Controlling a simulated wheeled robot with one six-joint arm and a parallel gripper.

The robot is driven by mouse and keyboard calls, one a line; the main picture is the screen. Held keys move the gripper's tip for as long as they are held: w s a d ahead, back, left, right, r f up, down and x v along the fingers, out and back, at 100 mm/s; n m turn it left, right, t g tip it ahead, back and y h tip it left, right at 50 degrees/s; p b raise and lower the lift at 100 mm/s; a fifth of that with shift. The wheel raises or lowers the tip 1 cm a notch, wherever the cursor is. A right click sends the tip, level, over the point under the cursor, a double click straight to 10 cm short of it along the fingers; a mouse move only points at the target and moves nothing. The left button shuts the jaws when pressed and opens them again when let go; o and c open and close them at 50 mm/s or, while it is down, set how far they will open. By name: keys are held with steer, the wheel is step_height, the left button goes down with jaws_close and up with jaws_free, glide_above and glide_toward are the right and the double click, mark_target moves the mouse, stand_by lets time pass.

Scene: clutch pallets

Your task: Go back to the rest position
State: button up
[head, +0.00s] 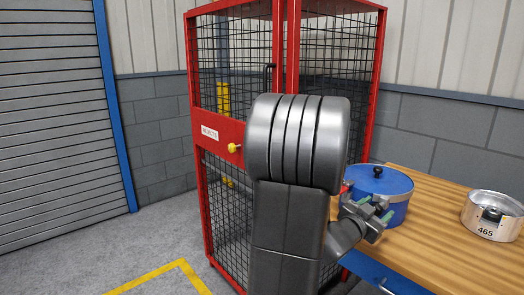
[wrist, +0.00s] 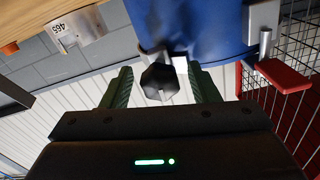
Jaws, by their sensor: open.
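My gripper (head: 375,208) is open, its green fingertips apart, in front of the blue round container in the head view. In the wrist view the two green fingers of my gripper (wrist: 160,72) show on either side of a black knob. The blue container (head: 391,214) stands on the wooden table with a black knob (head: 377,172) on its lid. The wrist view, which looks upside down, shows the blue container (wrist: 215,28) and its knob (wrist: 158,82). My arm covers part of the scene.
A silver round container marked 465 (head: 490,227) stands to the right on the wooden table (head: 435,255). A red-framed mesh cage (head: 198,150) stands behind my arm. A grey shutter (head: 50,110) is at the left. The floor at the left, with a yellow line (head: 150,277), is clear.

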steer(key=v, duration=1.4)
steer(key=x, duration=1.4)
steer(key=shift+w+f+m+b, duration=0.1)
steer(key=shift+f+m+b, duration=0.1)
steer(key=shift+m+b, duration=0.15)
steer(key=shift+r+m+b, duration=0.1)
steer(key=shift+m+b, duration=0.5)
steer(key=shift+m, duration=0.35)
steer(key=m+b, duration=0.4)
steer(key=m, duration=0.3)
steer(key=m+b, duration=0.4)
steer(key=m, duration=0.2)
steer(key=shift+m, duration=0.3)
steer(key=m+b, duration=0.1)
steer(key=m, duration=0.2)
steer(key=shift+b, duration=0.3)
